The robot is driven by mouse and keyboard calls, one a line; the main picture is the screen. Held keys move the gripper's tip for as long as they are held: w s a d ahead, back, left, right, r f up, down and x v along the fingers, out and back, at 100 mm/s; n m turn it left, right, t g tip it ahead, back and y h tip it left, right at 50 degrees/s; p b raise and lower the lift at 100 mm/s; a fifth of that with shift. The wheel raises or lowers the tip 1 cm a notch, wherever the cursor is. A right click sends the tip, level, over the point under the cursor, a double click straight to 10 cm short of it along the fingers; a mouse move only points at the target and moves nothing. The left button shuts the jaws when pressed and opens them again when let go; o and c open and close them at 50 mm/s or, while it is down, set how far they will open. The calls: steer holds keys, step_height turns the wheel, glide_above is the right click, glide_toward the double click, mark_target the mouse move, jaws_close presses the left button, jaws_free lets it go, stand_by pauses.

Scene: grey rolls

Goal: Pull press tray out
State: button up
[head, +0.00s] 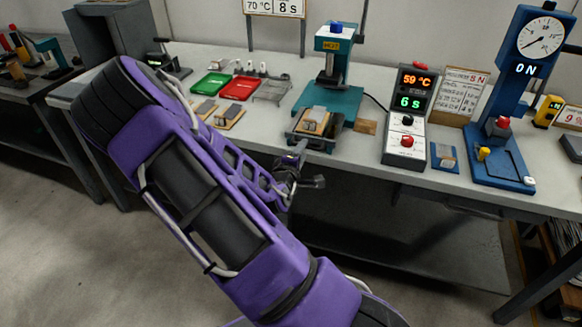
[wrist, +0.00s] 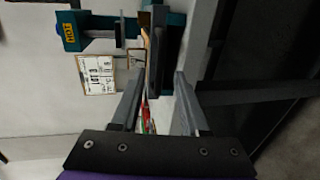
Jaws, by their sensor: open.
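The teal heat press (head: 338,75) stands on the bench with a yellow HOT label on its upper block. Its press tray (head: 318,143) sticks out at the front near the bench edge and carries a small block with a tan piece (head: 312,121). In the wrist view my gripper (wrist: 160,88) is open with nothing clearly held. The press's HOT block (wrist: 69,32) shows at the upper left there, and teal press parts lie beyond the fingers.
A controller box (head: 407,115) reading 59 °C and 6 s stands right of the press. A blue gauge press (head: 508,110) is farther right. Green (head: 211,83) and red (head: 240,88) trays lie left. Open space lies under the bench front edge.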

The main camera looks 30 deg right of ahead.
steer(key=p+v, duration=0.7)
steer(key=v, duration=0.9)
steer(key=shift+w, duration=0.1)
